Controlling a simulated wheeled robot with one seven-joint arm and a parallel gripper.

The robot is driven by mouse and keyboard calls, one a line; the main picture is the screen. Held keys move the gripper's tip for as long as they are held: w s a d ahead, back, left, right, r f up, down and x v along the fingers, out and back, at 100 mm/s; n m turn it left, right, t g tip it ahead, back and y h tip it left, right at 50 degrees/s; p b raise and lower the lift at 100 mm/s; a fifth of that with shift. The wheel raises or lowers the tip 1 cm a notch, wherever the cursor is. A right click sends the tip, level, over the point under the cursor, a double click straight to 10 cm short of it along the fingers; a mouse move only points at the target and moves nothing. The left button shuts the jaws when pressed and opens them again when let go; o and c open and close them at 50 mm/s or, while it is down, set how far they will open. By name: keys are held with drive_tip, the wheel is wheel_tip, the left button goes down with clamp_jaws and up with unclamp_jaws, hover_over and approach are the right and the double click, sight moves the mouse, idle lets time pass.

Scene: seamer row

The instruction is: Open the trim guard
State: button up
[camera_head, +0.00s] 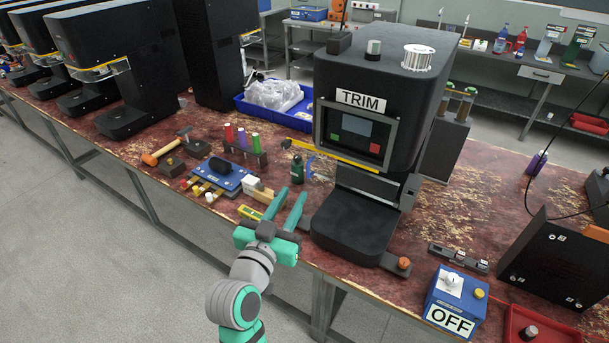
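The black machine labelled TRIM (361,99) stands on the worn red bench, right of centre. A yellow bar (335,154) runs slantwise across its front, below the screen and above the black base plate (352,228). It looks like the edge of the trim guard; any clear panel is hard to make out. My gripper (292,195) is at the front edge of the bench, left of the base plate. Its two teal fingers are apart with nothing visible between them. It is clear of the yellow bar, below and left of it.
A dark green bottle (297,169) stands between my gripper and the bar. Left are a blue tool board (218,177), a mallet (163,149) and a rack of coloured handles (245,153). Right are an orange knob (403,263) and a blue OFF box (455,300).

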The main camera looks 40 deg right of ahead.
sight(307, 169)
drive_tip(key=x, duration=0.9)
drive_tip(key=shift+w+d, duration=0.1)
drive_tip(key=shift+w, duration=0.05)
clamp_jaws()
idle(1.1)
